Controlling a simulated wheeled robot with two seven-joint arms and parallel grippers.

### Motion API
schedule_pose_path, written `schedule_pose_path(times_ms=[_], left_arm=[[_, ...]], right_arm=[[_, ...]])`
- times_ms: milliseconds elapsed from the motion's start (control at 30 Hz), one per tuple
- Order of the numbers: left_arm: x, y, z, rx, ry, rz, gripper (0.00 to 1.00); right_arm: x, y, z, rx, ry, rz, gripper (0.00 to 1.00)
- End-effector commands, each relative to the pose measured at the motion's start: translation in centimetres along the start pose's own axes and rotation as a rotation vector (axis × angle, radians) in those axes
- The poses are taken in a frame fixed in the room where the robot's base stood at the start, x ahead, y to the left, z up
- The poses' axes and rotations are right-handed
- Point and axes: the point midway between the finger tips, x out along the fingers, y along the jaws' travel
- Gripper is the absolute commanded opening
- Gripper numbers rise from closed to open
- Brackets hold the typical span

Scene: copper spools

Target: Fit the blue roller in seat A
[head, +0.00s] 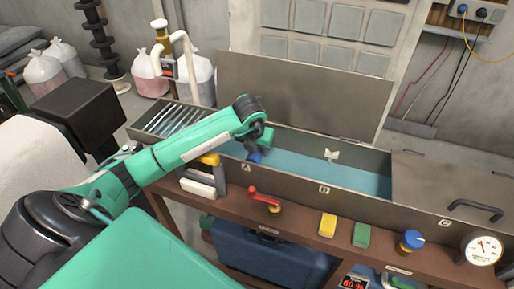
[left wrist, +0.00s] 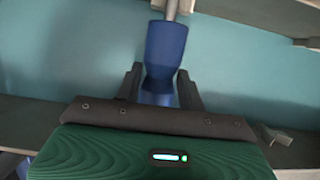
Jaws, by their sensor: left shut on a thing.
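The blue roller (head: 254,156) is at the left part of the long open metal trough (head: 290,185), near the label A (head: 246,168) on its front wall. My left gripper (head: 262,150) is shut on it, low inside the trough. In the left wrist view the roller (left wrist: 166,45) stands between the two dark fingers (left wrist: 160,88), with a grey metal shaft (left wrist: 172,9) coming out of its far end. That shaft runs to the top edge, beside a grey ledge. Seat A itself is hidden by my gripper; I cannot tell whether the roller touches it. My right gripper is not in view.
The trough's teal floor (head: 362,180) is open around label B (head: 324,190), where a small pale bracket (head: 331,155) stands. A raised lid (head: 300,95) stands behind; a closed lid with handle (head: 450,185) covers the right end. A red-handled valve (head: 265,199) is in front.

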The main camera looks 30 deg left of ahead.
Motion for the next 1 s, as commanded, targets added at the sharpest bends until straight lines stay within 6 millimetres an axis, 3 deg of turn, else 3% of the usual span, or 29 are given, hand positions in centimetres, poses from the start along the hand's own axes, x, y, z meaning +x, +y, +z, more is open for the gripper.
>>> schedule_pose_path(times_ms=[333, 367, 500, 833, 1000], left_arm=[[0.3, 0.0, -0.1, 0.0, -0.001, 0.0, 0.09], [0.3, 0.0, -0.1, 0.0, -0.001, 0.0, 0.41], [0.3, 0.0, -0.1, 0.0, -0.001, 0.0, 0.65], [0.1, 0.0, -0.1, 0.0, -0.001, 0.0, 0.65], [-2.1, 0.0, -0.1, 0.002, -0.004, 0.0, 0.65]], right_arm=[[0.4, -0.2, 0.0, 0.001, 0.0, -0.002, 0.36], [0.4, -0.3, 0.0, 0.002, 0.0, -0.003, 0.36], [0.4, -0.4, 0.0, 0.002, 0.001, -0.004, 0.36], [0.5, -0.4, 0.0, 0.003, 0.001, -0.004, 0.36], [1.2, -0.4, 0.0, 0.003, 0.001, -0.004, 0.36]])
